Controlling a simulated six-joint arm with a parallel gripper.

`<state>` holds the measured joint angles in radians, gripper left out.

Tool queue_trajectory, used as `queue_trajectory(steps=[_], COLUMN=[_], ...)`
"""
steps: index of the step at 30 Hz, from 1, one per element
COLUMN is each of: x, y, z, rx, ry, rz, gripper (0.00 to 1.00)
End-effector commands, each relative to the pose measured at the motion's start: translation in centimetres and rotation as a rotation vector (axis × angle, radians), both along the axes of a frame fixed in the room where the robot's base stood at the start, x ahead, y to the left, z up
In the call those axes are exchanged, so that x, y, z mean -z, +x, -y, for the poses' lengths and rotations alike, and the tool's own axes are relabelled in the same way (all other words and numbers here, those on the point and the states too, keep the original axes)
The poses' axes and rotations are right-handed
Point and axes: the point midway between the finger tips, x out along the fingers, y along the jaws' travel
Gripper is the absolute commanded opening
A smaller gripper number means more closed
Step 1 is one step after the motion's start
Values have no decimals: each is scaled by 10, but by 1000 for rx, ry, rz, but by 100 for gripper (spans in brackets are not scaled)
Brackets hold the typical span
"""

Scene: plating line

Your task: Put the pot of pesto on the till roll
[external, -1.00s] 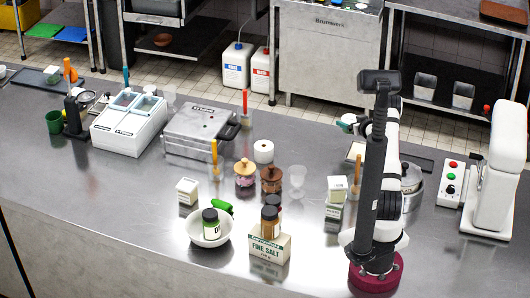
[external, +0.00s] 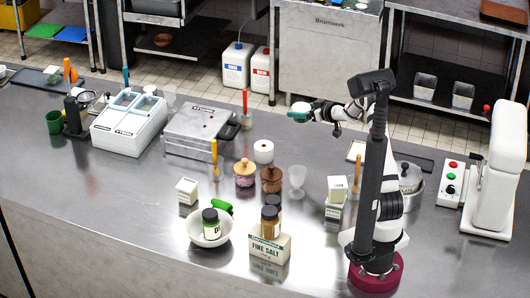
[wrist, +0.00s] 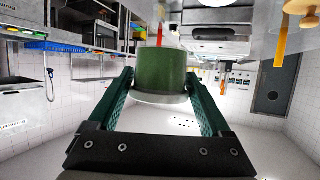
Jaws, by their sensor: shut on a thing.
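My gripper (wrist: 163,100) is shut on the pot of pesto (wrist: 165,70), a green pot with a pale lid, held between its teal fingers. In the external view my gripper (external: 297,116) is up in the air towards the far edge of the counter, with the pot's whitish lid (external: 301,107) showing on top. The till roll (external: 263,151) is a white roll standing upright on the counter, with a dark hole in its top. It appears lower in the picture and left of my gripper, with nothing on it.
A pink-and-tan jar (external: 245,173), a brown jar (external: 271,179) and a clear cup (external: 297,178) stand just in front of the till roll.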

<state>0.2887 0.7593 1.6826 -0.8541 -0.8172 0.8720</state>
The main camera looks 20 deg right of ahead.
Motion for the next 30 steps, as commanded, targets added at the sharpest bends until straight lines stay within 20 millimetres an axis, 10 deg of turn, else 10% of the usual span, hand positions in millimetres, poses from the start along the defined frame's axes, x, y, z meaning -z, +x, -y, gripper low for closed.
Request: queue_trajectory(steps=[15,30], x=[64,107], y=[48,50], z=[-114,-119], rx=[-24,-22], ry=[0,-1], rz=[-1,0], gripper=[22,22])
